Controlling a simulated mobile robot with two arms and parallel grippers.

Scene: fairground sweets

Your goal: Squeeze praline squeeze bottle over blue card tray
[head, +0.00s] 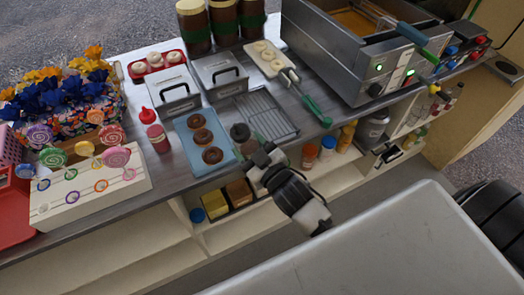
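The blue card tray (184,127) lies on the counter with several brown ring-shaped sweets on it. A dark brown bottle (240,132), seemingly the praline squeeze bottle, is at the tray's right edge in the head view, its round end facing up towards the camera. Its nozzle is hidden. My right gripper (253,153) appears shut around this bottle; the fingers are small and partly hidden. I cannot tell whether anything is flowing out. My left gripper is not in view.
A red-capped bottle (158,138) stands left of the tray. Lidded metal bins (175,90) are behind it, and a wire rack (268,112) is to the right. A lollipop stand (90,190) fills the left. Shelves with jars (327,147) lie below the counter's front edge.

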